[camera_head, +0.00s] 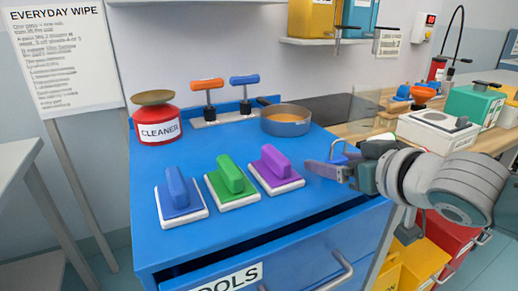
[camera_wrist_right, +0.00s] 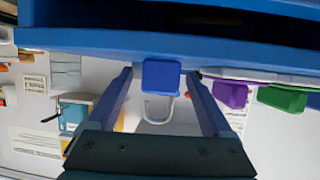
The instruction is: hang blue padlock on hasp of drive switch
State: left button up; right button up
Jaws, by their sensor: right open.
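A blue padlock (camera_wrist_right: 161,76) with a grey, open-looking hooked shackle shows in the right wrist view, by the edge of the blue cabinet top. In the head view a blue piece (camera_head: 348,157), likely this padlock, is partly hidden behind my right gripper. My right gripper (camera_head: 322,170) is open at the cabinet's right side. In the wrist view its fingers (camera_wrist_right: 160,82) stand on either side of the padlock, with gaps showing. I cannot make out the drive switch or its hasp. My left gripper is out of view.
The blue cabinet (camera_head: 305,230) bears blue (camera_head: 180,193), green (camera_head: 230,178) and purple (camera_head: 276,163) handled blocks, a red cleaner tub (camera_head: 158,128) and a pan (camera_head: 286,122). Its top drawer is slightly open. A cluttered wooden bench (camera_head: 350,128) stands to the right.

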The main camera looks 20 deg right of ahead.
jog(key=shift+c, duration=0.2)
grip_shut()
dwell(0.5)
